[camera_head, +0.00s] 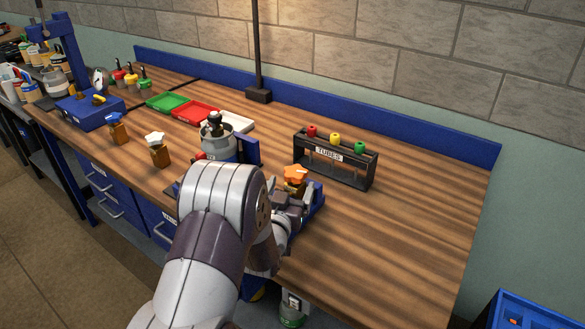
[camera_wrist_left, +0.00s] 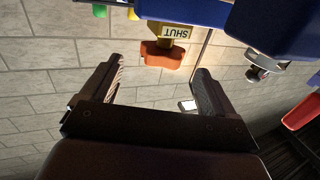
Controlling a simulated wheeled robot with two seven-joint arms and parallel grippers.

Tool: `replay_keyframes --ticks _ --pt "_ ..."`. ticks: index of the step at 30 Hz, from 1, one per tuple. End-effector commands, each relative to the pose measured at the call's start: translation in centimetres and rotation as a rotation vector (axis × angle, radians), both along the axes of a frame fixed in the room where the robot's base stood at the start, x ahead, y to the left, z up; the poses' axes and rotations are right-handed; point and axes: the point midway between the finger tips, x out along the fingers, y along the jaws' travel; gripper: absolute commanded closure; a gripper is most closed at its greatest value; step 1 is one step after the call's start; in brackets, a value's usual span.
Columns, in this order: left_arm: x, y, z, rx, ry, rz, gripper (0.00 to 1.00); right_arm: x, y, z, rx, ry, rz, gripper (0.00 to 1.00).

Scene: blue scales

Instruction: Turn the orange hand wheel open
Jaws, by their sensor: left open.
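The orange hand wheel (camera_head: 294,174) sits on a valve on a blue stand, just beyond my left wrist in the head view. In the left wrist view, the picture is upside down and the orange wheel (camera_wrist_left: 164,54) shows with a yellow tag (camera_wrist_left: 176,32) reading SHUT. My left gripper (camera_wrist_left: 158,70) is open, its two fingers apart with nothing between them. The wheel is ahead of the fingertips, between their lines and apart from them. In the head view my left arm hides much of the gripper and stand. My right gripper is in neither view.
A black rack (camera_head: 335,160) marked TUBES stands just behind and right of the wheel. A grey pot (camera_head: 218,143) is to its left. The bench's right side is clear.

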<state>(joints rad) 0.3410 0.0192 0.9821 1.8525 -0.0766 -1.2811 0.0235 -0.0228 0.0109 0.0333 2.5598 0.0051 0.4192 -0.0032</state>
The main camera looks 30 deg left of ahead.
Motion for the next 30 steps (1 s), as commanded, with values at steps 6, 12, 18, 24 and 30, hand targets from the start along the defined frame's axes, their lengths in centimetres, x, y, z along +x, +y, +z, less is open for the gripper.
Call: replay_keyframes --ticks 6,12,18,24,30 --pt "4.8 1.3 0.1 0.001 -0.001 0.001 0.12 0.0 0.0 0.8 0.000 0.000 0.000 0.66" --pt "7.2 2.0 0.1 0.001 -0.001 0.001 0.12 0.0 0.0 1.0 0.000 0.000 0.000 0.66" --pt "7.9 2.2 0.1 0.002 -0.001 0.002 0.12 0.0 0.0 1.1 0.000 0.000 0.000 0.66" --pt "7.9 2.2 0.1 0.003 -0.002 0.002 0.15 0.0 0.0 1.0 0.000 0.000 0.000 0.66" --pt "7.9 2.2 0.1 0.002 -0.001 0.002 0.64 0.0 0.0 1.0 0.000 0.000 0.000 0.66"
